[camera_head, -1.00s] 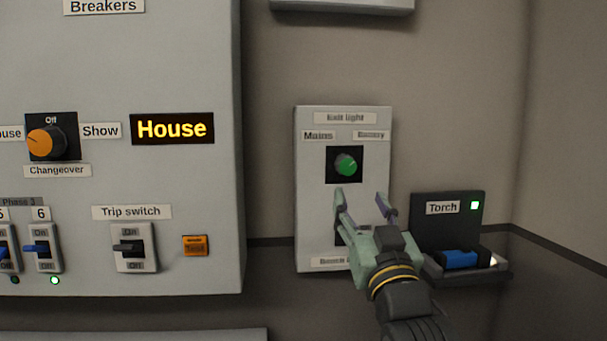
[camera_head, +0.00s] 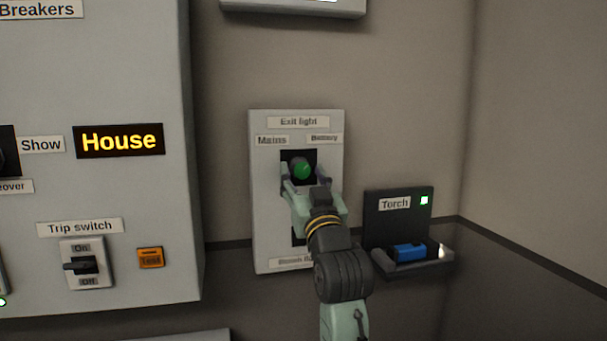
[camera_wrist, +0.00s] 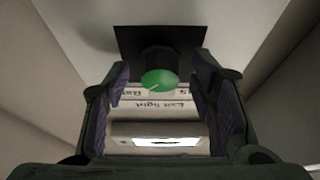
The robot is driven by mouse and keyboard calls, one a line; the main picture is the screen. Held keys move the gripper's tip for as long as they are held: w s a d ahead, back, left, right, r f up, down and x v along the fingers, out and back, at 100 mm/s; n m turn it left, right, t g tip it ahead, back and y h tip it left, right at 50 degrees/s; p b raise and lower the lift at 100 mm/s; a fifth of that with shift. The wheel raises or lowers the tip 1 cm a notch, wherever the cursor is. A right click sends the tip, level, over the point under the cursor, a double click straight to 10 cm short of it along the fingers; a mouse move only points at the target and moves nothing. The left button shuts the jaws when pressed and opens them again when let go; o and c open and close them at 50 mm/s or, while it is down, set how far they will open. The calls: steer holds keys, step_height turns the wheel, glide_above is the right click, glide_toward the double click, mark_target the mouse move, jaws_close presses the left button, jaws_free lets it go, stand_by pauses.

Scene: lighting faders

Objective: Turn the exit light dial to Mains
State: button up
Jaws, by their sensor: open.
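The exit light dial (camera_head: 301,170) is a green knob on a black square, set in a pale wall panel (camera_head: 262,210). The Mains label (camera_head: 271,140) is above left of it and the Battery label (camera_head: 324,139) above right. My gripper (camera_head: 305,182) is open just in front of the dial, its fingers low on either side of it. In the wrist view the green dial (camera_wrist: 158,79) lies between the two open fingers (camera_wrist: 163,90), apart from both. The dial's exact pointing is hard to tell. My gripper and arm hide the panel's lower part.
A torch holder (camera_head: 398,215) with a blue torch (camera_head: 409,251) stands close to the right of my arm. The breaker cabinet (camera_head: 150,60) with a trip switch (camera_head: 82,264) is on the left. Another box (camera_head: 295,6) hangs above the panel.

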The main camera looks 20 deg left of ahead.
steer(key=c, duration=1.1)
steer(key=shift+c, duration=0.2)
